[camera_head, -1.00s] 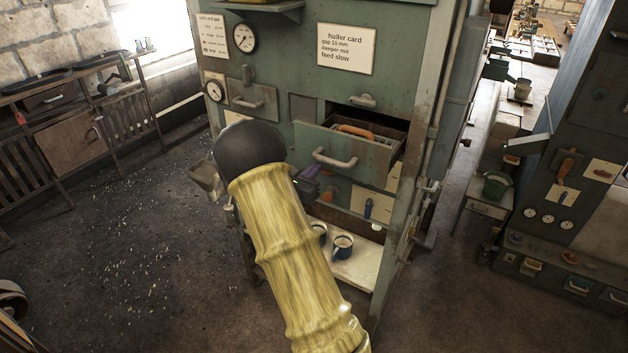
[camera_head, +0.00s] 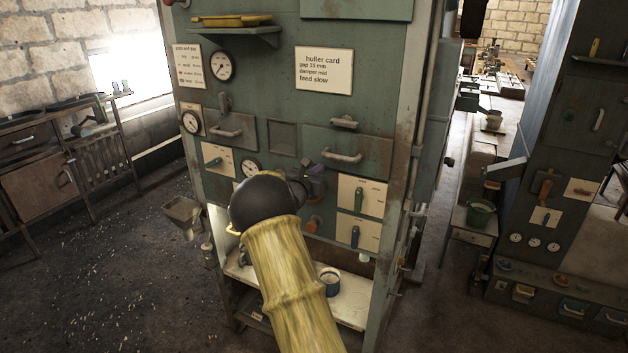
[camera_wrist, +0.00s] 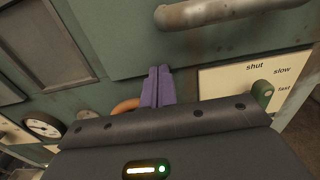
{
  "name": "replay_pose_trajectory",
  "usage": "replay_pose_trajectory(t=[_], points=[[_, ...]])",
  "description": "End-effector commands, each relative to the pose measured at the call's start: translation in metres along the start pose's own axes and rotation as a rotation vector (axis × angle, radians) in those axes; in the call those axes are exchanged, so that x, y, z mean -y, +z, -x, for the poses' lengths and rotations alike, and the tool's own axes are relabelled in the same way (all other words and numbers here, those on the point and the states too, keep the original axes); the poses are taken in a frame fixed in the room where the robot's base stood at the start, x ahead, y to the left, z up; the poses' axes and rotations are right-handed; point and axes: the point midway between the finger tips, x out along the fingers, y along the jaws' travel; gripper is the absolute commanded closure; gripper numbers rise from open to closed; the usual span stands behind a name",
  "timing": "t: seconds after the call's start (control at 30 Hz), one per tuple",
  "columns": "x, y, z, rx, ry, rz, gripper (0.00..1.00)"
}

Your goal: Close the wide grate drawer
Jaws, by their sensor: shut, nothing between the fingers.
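The wide grate drawer (camera_head: 346,150) is a green front with a pale bar handle (camera_head: 342,157), and it sits flush with the green cabinet face. In the wrist view the drawer front (camera_wrist: 130,30) and its handle (camera_wrist: 215,10) fill the top. My gripper (camera_head: 316,180) is just below the drawer, near its lower left part. Its purple fingers (camera_wrist: 158,86) are together with nothing between them, and their tips are at or just below the drawer's lower edge. I cannot tell whether they touch it.
Right of my gripper is a plate marked shut, slow and fast with a green lever (camera_head: 359,201). A blue-handled lever (camera_head: 354,237) is below it. A mug (camera_head: 330,281) stands on the lower shelf. A smaller drawer (camera_head: 230,128) is at the left.

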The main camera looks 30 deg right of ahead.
Motion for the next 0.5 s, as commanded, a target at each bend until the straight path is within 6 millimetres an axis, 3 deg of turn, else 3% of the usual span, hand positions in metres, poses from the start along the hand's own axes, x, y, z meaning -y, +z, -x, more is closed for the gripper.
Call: replay_pose_trajectory(t=[0.5], points=[[0.0022,0.0070,-0.0043,0.014,-0.003,-0.001,1.00]])
